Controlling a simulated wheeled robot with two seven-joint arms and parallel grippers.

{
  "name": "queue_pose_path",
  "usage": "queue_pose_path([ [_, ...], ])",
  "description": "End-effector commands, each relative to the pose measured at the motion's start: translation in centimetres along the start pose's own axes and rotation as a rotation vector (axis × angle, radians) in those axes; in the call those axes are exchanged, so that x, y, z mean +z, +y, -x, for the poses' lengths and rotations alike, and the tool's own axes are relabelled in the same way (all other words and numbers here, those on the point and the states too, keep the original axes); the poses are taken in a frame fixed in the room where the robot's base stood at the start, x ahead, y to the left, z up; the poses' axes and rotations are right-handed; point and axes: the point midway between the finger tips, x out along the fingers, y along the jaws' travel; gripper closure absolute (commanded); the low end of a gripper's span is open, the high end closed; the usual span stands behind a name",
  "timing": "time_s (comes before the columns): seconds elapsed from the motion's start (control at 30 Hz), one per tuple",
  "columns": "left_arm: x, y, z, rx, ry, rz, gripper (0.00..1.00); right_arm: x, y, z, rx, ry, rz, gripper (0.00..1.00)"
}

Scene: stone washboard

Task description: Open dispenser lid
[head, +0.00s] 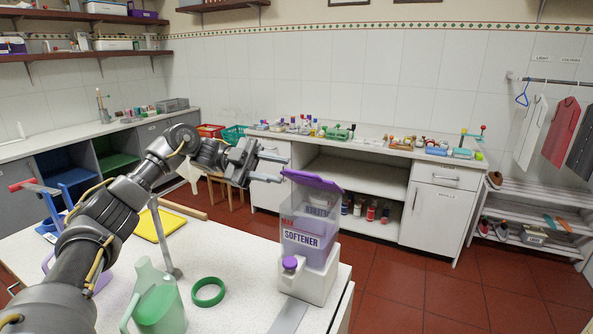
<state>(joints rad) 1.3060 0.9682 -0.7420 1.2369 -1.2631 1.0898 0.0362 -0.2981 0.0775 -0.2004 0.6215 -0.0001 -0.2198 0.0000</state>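The dispenser (309,243) is a clear, boxy container marked SOFTENER on a white base, with a purple knob at its front. It stands near the right edge of the speckled white table. Its purple lid (314,181) is at the top and looks slanted; I cannot tell whether it is fully shut or raised. My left gripper (285,169) is just left of the lid at about its height in the picture. Its two fingers point right, apart, with nothing between them. I cannot tell whether it touches the lid. My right gripper is out of view.
A green-filled jug (158,303) and a green ring (208,292) are on the table left of the dispenser. A yellow board (160,225) lies farther back. A grey strip (289,317) lies in front of the dispenser. A white counter (345,145) stands beyond the red floor.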

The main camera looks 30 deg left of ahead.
Motion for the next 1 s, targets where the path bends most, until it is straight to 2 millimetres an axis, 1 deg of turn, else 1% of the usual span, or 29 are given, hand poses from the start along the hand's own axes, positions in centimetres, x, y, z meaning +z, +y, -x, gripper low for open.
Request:
queue_pose_path([
  [0.1, -0.2, -0.1, -2.0, 0.003, 0.003, 0.001, 0.67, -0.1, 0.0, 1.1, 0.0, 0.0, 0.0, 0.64],
  [0.33, -0.1, -0.1, -4.9, 0.001, 0.001, 0.001, 0.67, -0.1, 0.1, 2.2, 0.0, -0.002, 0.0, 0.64],
  [0.5, -0.1, 0.0, -5.7, -0.001, 0.0, 0.001, 0.67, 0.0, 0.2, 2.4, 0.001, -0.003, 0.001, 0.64],
  [0.77, 0.0, 0.0, -5.7, -0.002, 0.0, 0.001, 0.67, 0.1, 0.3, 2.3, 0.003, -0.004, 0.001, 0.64],
  [0.87, 0.0, 0.0, -5.7, -0.002, 0.0, 0.001, 0.79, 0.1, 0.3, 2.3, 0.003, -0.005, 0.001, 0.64],
  [1.0, 0.0, 0.0, -5.7, -0.002, 0.0, 0.001, 0.98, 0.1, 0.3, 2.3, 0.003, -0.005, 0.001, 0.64],
])
